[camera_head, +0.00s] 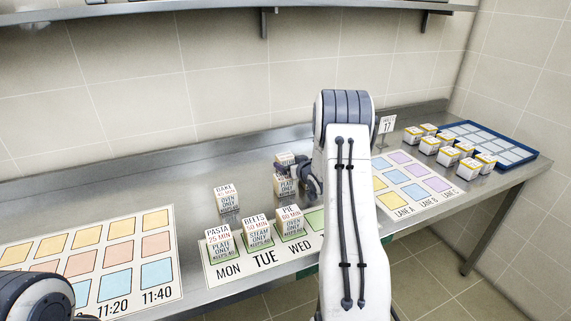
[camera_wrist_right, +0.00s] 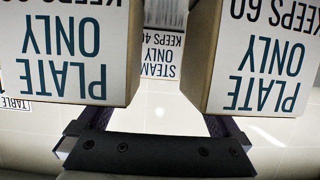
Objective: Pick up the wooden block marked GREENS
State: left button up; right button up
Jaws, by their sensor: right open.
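No block shows a readable GREENS mark. Two wooden blocks stand by my right gripper (camera_head: 284,169) in the head view: a rear block (camera_head: 285,158), and a front block (camera_head: 284,186) reading PLATE ONLY. The gripper and arm partly cover both, and their names cannot be read. In the right wrist view my open gripper (camera_wrist_right: 156,125) has a PLATE ONLY block on the left (camera_wrist_right: 70,50) and another on the right (camera_wrist_right: 262,60). A STEAM ONLY block (camera_wrist_right: 162,50) shows farther off in the gap between them. The fingertips are hidden there. My left gripper is out of view.
Several blocks and a blue tray (camera_head: 530,157) are at right. The counter's back left (camera_head: 120,190) is clear.

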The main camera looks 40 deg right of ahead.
aim_at(288, 159)
jog(key=x, duration=0.2)
jog(key=p+x, duration=0.1)
jog(key=x, duration=0.1)
jog(key=shift+d+r, duration=0.2)
jog(key=shift+r, duration=0.2)
jog(key=shift+w+d+f, duration=0.15)
jog(key=shift+w+f, duration=0.1)
jog(key=shift+w, duration=0.4)
jog(key=c, duration=1.1)
jog(key=shift+c, duration=1.4)
jog(key=shift+r, duration=0.15)
